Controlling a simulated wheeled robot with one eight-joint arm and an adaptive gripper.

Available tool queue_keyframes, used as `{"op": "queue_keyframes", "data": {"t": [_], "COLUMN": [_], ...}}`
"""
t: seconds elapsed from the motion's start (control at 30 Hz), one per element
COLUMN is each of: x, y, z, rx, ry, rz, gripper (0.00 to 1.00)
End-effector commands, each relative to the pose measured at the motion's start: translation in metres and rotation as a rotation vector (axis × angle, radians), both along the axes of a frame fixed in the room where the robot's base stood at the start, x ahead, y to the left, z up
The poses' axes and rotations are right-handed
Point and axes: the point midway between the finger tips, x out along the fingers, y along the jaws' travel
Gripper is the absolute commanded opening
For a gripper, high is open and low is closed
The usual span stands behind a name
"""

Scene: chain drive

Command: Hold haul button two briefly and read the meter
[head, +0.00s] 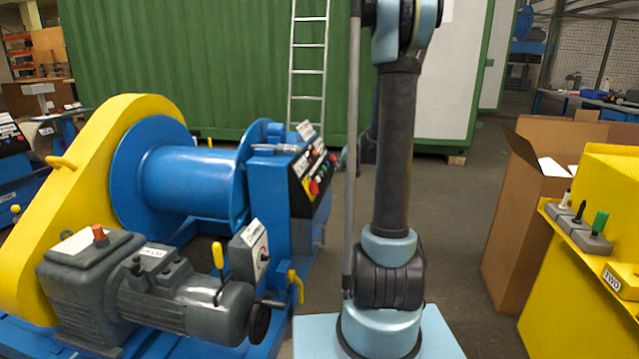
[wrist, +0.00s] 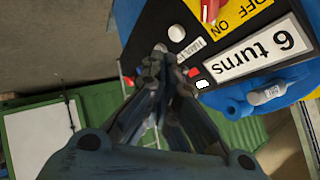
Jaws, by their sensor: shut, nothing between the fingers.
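In the wrist view my gripper (wrist: 168,62) is shut and empty, its tips over the edge of the black control panel (wrist: 160,15). Beside the tips are a small label that seems to read HAUL (wrist: 189,48), a white button (wrist: 176,33) and a red button (wrist: 194,72). Another white button (wrist: 202,84) lies near a white plate reading "6 turns" (wrist: 257,48). I cannot tell whether the tips touch a button, or which is button two. No meter is clearly readable. In the head view the panel (head: 306,188) stands right of the blue drum (head: 190,180).
A red switch (wrist: 210,8) sits on a yellow OFF/ON plate. My arm rises mid-view. A yellow chain guard (head: 85,180) and grey motor (head: 180,305) stand at left. At right are a cardboard box (head: 520,220) and a yellow stand (head: 575,310) with a TWO label. Floor between is clear.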

Motion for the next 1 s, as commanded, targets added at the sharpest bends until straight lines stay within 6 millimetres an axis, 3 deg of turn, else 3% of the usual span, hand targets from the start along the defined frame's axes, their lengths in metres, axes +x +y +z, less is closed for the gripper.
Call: {"op": "queue_keyframes", "data": {"t": [0.03,0.2,0.4,1.0], "x": [0.016,0.052,0.074,0.079], "y": [-0.006,-0.022,-0.032,-0.028], "z": [-0.006,-0.021,-0.033,-0.038], "rx": [0.012,0.045,0.066,0.071], "ry": [-0.017,-0.071,-0.104,-0.109], "rz": [-0.012,-0.048,-0.072,-0.074], "gripper": [0.0,0.0,0.0,0.0]}}
